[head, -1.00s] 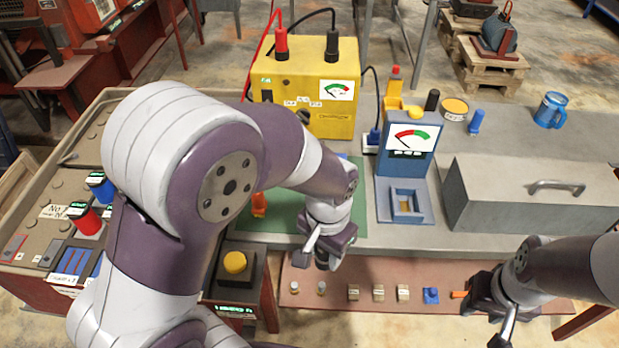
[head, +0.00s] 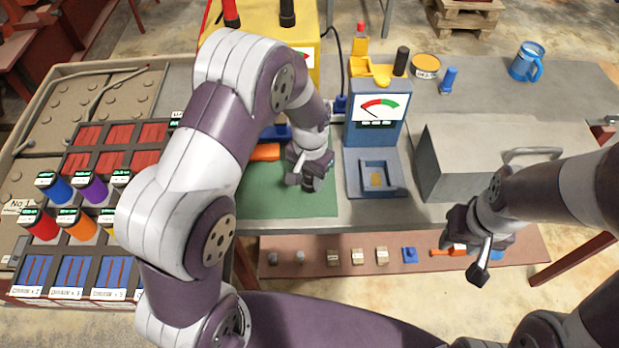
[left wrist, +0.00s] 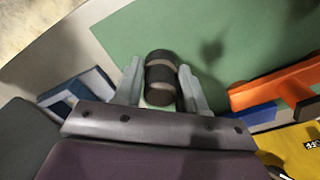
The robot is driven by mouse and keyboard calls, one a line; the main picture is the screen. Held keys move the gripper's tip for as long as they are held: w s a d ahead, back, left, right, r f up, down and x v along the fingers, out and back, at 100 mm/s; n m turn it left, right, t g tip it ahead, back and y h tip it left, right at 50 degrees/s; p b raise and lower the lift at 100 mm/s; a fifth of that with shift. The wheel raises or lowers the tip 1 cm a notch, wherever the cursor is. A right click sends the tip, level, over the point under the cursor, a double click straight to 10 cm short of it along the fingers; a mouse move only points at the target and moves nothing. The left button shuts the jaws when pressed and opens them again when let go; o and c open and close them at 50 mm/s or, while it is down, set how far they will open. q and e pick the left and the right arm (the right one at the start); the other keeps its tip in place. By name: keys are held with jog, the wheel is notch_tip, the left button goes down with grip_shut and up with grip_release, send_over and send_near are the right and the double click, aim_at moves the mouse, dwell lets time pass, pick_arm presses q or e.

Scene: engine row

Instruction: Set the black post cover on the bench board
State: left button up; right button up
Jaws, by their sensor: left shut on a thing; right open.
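My left gripper (head: 310,185) is shut on a black cylinder with a grey-brown band, which looks like the black post cover (left wrist: 162,72). In the left wrist view it sits between the two grey fingers, over the green board (left wrist: 215,45) on the bench. A shadow falls on the board beside it; I cannot tell the exact gap. In the head view the green board (head: 260,195) lies under my left gripper, and the held piece is barely visible. My right gripper (head: 468,240) is open, over the low reddish shelf near an orange piece.
A meter stand (head: 376,125) and a grey metal box (head: 470,175) stand right of the green board. An orange tool (left wrist: 275,88) lies on the board. Several small parts lie on the low shelf (head: 345,275). A tray of coloured cylinders (head: 75,190) is at left.

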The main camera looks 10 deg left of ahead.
pick_arm(q)
jog(key=shift+f, duration=1)
jog(key=shift+f, duration=0.2)
jog(key=o, duration=1.1)
jog(key=r, duration=1.2)
jog(key=shift+s+a+r+b, duration=0.1)
jog(key=shift+s+r+b, duration=0.1)
jog(key=shift+b, duration=0.2)
jog(key=s+a+n, duration=0.1)
jog(key=s+a, duration=0.1)
jog(key=s, duration=0.2)
jog(key=s+a+n+t, duration=0.1)
jog(key=s, duration=0.4)
jog(key=s+a+n, duration=0.1)
jog(key=s+a, duration=0.1)
jog(key=s, duration=0.2)
jog(key=shift+s+a+r+n, duration=0.15)
jog(key=shift+s+a+n, duration=0.15)
jog(key=shift+a, duration=0.05)
